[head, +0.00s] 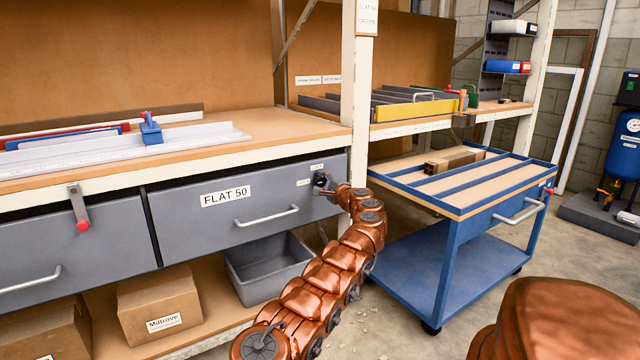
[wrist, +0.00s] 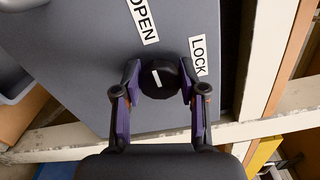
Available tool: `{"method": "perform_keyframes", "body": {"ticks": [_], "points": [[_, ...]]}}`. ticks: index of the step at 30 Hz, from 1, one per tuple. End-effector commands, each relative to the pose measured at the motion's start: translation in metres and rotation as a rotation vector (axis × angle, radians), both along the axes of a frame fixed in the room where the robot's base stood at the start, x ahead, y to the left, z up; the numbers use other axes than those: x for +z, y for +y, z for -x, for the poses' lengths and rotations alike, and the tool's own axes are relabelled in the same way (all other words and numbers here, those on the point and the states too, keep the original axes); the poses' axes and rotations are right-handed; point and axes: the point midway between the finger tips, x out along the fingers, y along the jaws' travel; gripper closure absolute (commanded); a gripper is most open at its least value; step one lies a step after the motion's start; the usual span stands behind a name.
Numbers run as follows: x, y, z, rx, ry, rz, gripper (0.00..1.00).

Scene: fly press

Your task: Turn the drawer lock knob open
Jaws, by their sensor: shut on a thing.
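The drawer lock knob (wrist: 158,79) is a round black knob with a white mark, on the grey front of the FLAT 50 drawer (head: 180,225). In the wrist view its mark tilts up and slightly left, roughly toward the OPEN label (wrist: 143,20). The LOCK label (wrist: 198,56) is to the upper right of the knob. My gripper (wrist: 160,72) is shut on the knob, with one purple-and-black finger on each side. In the head view the knob (head: 320,180) is at the drawer's upper right corner, partly hidden by my gripper (head: 332,189). The drawer looks closed.
A bar handle (head: 267,215) crosses the drawer front. A white post (head: 355,90) stands just right of the drawer. A grey bin (head: 268,268) and cardboard boxes (head: 160,305) sit on the shelf below. A blue cart (head: 455,235) stands to the right.

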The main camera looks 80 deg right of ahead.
Motion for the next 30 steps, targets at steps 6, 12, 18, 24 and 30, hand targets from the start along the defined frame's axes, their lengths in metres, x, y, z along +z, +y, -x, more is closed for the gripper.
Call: {"method": "perform_keyframes", "body": {"ticks": [6,12,18,24,30], "points": [[0.0,0.0,-0.001,0.002,0.001,0.0,0.48],[0.0,0.0,-0.001,0.001,0.001,-0.001,0.33],[0.0,0.0,-0.001,0.0,0.0,-0.001,0.33],[0.0,0.003,0.003,0.0,0.001,-0.001,0.33],[0.002,0.014,0.014,0.001,-0.002,0.0,0.33]]}}
